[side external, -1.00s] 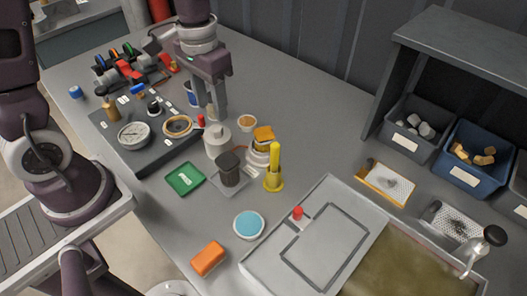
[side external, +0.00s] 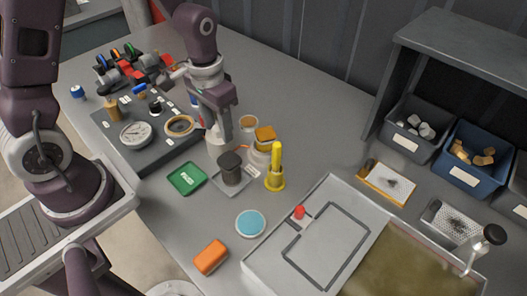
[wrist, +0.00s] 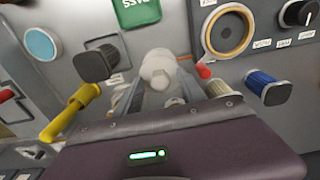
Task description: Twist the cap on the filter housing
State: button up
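The filter housing (side external: 215,148) is a pale upright cylinder in the middle of the table, mostly hidden by my gripper (side external: 221,130) in the side view. In the wrist view its whitish cap (wrist: 158,70) has a small raised knob on top. My gripper (wrist: 158,92) points down over it, with one finger on each side of the cap. The fingers look spread, with a gap to the cap, so I see no firm contact. The lower part of the housing is hidden.

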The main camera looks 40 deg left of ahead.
jog(key=shift+s+f, duration=0.3)
jog(key=shift+f, duration=0.6)
jog(key=c, duration=0.6)
jog(key=shift+w+r, duration=0.25)
jog(key=shift+r, duration=0.55)
jog(key=shift+c, duration=0.2)
jog(key=shift+r, duration=0.2)
grip_shut()
jog(key=shift+r, duration=0.5)
notch_tip(320, 180, up, 15)
jog(key=w+d+m, duration=0.6)
jog(key=d, duration=0.2)
jog(key=shift+w+d+f, duration=0.1)
jog(key=shift+d+f, duration=0.05)
jog(key=shift+f, duration=2.8)
jog(key=shift+w+d+f, duration=0.1)
jog(key=shift+d+f, duration=0.05)
jog(key=shift+f, duration=2.75)
